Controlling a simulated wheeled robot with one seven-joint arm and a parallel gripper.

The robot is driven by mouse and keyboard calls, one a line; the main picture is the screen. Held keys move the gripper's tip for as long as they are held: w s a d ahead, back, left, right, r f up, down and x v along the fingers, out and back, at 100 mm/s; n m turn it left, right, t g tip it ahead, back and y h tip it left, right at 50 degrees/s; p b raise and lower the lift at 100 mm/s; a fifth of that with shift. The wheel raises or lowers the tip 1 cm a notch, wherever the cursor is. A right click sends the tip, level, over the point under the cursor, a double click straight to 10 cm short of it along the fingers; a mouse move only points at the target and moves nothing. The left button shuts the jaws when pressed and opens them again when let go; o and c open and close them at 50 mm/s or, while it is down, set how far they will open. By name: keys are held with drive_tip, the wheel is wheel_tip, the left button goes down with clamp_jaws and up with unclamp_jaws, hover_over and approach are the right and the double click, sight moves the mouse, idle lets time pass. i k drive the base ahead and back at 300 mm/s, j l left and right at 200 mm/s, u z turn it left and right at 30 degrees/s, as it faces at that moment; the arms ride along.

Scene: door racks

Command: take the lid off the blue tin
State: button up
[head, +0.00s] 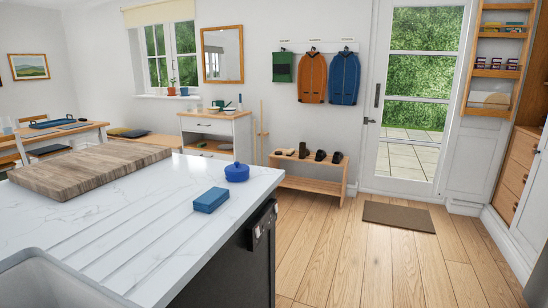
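On the white marble counter there is a small round blue tin (237,176) near the counter's far right edge. Its blue lid (237,167) sits on top, with a small knob at the centre. A blue rectangular block (211,200) lies on the counter in front of it and slightly to the left, apart from the tin. My gripper is not in the head view.
A thick wooden board (90,172) lies on the counter (150,225) at the left, and a sink (55,285) is at the front left. A dark appliance front (262,228) is below the counter's right edge. The wooden floor (340,255) to the right is clear apart from a doormat (398,217).

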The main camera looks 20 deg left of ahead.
sight(236, 169)
drive_tip(key=i+l+u, duration=0.15)
drive_tip(key=i, duration=0.3)
drive_tip(key=i+u, duration=0.2)
drive_tip(key=i, duration=0.25)
drive_tip(key=i+l+u, duration=0.15)
drive_tip(key=i, duration=0.3)
drive_tip(key=i+l+u, duration=0.2)
drive_tip(key=i+l, duration=0.15)
drive_tip(key=i, duration=0.1)
